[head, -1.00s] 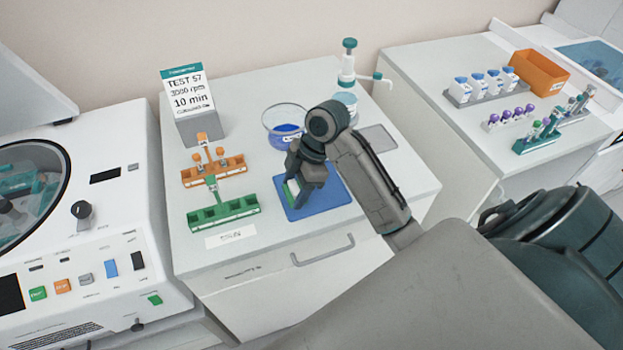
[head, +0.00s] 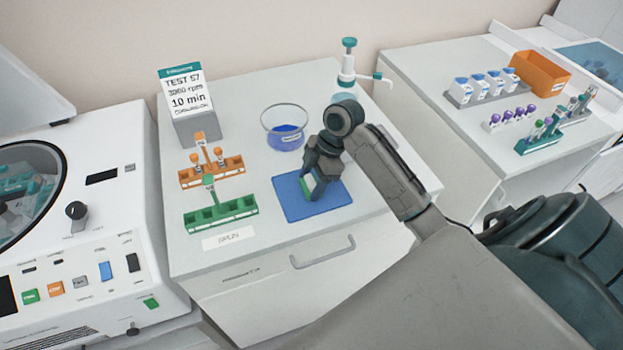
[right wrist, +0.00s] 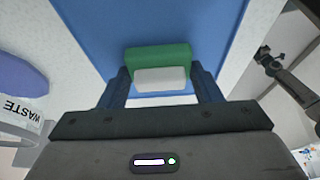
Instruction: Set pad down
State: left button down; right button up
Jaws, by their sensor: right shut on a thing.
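The pad (right wrist: 160,78) is a small block with a green part and a white part. In the right wrist view it sits between the two fingers of my right gripper (right wrist: 160,90), which is shut on it. In the head view the pad (head: 308,184) shows green and white at the fingertips of my right gripper (head: 314,184), over the blue mat (head: 290,205). The blue mat also fills the background of the right wrist view (right wrist: 100,25). I cannot tell whether the pad touches the mat.
Orange (head: 212,172) and green (head: 220,215) tube racks stand left of the mat. A pump bottle (head: 347,65) and a sign (head: 188,95) are at the back.

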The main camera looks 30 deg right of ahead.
jog(key=shift+f, duration=0.1)
jog(key=o, duration=0.9)
jog(key=shift+o, duration=0.2)
jog(key=b+v, duration=0.2)
jog(key=v, duration=1)
jog(key=shift+b, duration=0.3)
